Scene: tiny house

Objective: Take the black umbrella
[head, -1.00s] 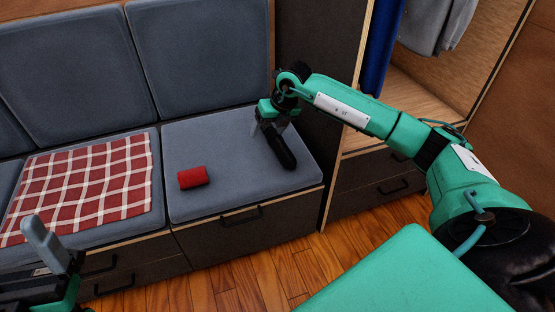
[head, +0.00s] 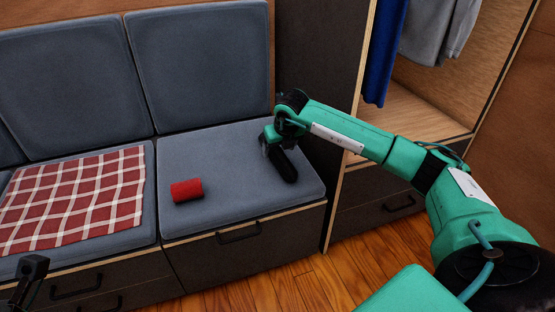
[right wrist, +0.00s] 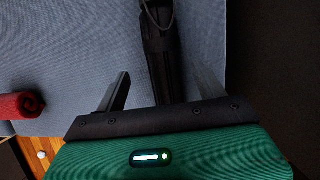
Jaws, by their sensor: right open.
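The black umbrella (head: 286,167) lies on the grey seat cushion at its right side, partly hidden by my right gripper (head: 273,143) in the head view. In the right wrist view the umbrella (right wrist: 159,50) runs lengthwise between the two spread fingers of my right gripper (right wrist: 162,88), with a strap loop at its far end. The fingers stand apart from it on both sides; their height above the cushion is hard to tell. A small dark part of my left gripper (head: 30,275) shows at the lower left edge; its jaws are unclear.
A red roll (head: 187,190) lies on the seat cushion (head: 235,205) left of the umbrella. It also shows in the right wrist view (right wrist: 20,106). A red checked cloth (head: 75,200) covers the left cushion. An open wardrobe (head: 420,110) with hanging clothes stands right.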

